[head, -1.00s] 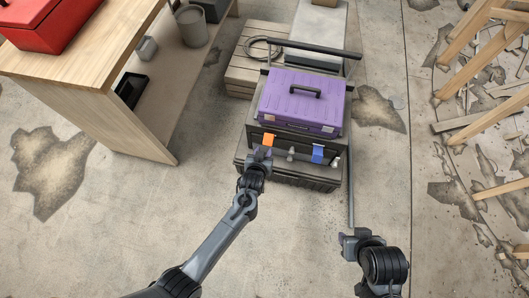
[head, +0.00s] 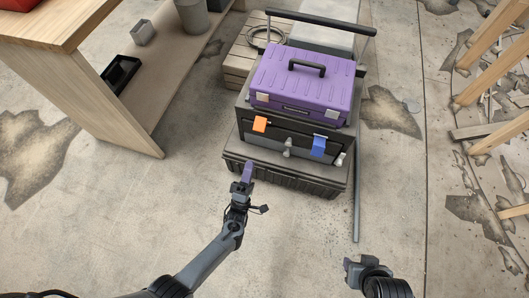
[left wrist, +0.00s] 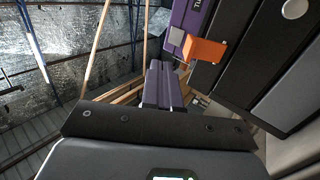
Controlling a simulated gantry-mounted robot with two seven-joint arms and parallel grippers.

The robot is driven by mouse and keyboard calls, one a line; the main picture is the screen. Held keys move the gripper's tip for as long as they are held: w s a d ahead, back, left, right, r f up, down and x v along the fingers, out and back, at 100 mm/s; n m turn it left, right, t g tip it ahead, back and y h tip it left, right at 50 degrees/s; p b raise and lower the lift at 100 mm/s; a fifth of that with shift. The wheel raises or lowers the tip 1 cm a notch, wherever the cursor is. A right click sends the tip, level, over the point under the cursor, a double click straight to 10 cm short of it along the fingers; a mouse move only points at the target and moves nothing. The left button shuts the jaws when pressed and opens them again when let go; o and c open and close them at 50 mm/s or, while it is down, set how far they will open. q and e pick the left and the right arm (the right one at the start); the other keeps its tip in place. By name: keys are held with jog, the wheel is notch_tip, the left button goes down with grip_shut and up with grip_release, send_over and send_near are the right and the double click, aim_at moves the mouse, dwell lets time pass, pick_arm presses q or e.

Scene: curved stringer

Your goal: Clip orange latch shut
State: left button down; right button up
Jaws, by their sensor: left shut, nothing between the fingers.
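The orange latch (head: 260,124) is on the upper left of the front of the black box (head: 278,136), under the purple toolbox. It also shows at the upper right of the left wrist view (left wrist: 203,51), by the black box's face. I cannot tell whether it is clipped. My left gripper (head: 248,170) is shut and empty, in front of and below the latch, clear of it. Its purple fingers lie together in the left wrist view (left wrist: 163,84). My right gripper (head: 356,267) is low at the right, away from the boxes; its jaws are too unclear to read.
The purple toolbox (head: 305,85) sits on top of the stack. A blue latch (head: 318,147) is to the right on the black box. A wooden workbench (head: 95,95) stands at the left, and timber frames (head: 490,70) at the right. The floor in front is clear.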

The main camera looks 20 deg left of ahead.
pick_arm(q)
jog(key=b, duration=0.4)
send_near(262, 124)
jog(key=b+x, duration=0.3)
jog(key=x, duration=0.1)
jog(key=shift+w+a+f, duration=0.15)
jog(key=shift+a+f, duration=0.1)
jog(key=shift+a, duration=0.1)
pick_arm(e)
notch_tip(262, 124, down, 9)
jog(key=shift+r, duration=0.15)
